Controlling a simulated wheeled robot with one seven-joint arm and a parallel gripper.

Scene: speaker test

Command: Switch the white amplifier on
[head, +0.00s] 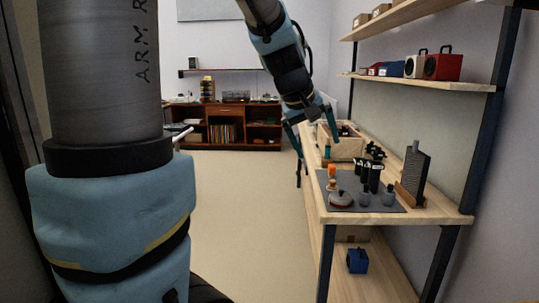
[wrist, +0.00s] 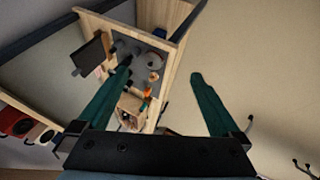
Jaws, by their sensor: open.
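I cannot make out a white amplifier for certain. A white box with a dark round front and a handle (head: 414,66) stands on the wall shelf at the right, beside a red one. Small items on the far cabinet are too small to tell whether one is an amplifier. My gripper (head: 312,131) hangs beside the left edge of the wooden workbench (head: 318,205), well apart from the white box. In the wrist view its two teal fingers (wrist: 160,76) are spread with nothing held between them.
A grey mat (head: 388,208) on the workbench holds several small tools and bottles. A wooden crate (head: 346,150) stands behind it. A red box (head: 443,66) is on the wall shelf. A brown cabinet (head: 222,136) stands at the far wall. The floor (head: 245,210) between is clear.

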